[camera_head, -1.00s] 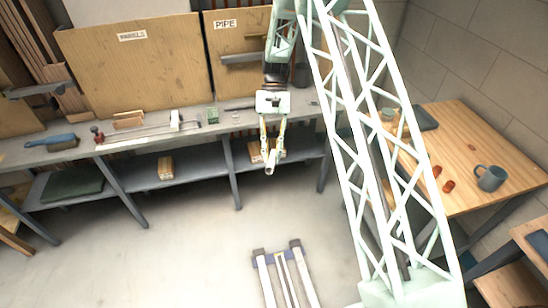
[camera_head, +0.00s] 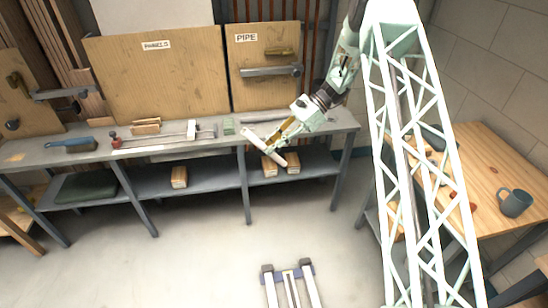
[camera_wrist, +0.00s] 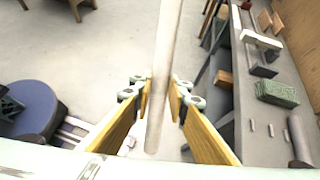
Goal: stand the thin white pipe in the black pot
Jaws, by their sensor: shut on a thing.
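My gripper (camera_head: 268,143) is shut on the thin white pipe (camera_head: 279,159), holding it up in front of the bench. The pipe is tilted in the head view, its lower end to the right. In the wrist view the pipe (camera_wrist: 166,65) runs from the top edge down between the yellow fingers of my gripper (camera_wrist: 160,103). I cannot make out the black pot in either present view. My wrist and arm cover part of the bench's right end.
The grey bench (camera_head: 205,150) carries a blue-handled brush (camera_head: 72,144), a long clamp (camera_head: 165,145) and a green block (camera_head: 228,127). Wood blocks (camera_head: 179,177) lie on its lower shelf. A wooden table (camera_head: 500,165) with a mug (camera_head: 515,202) stands right. Open floor lies in front.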

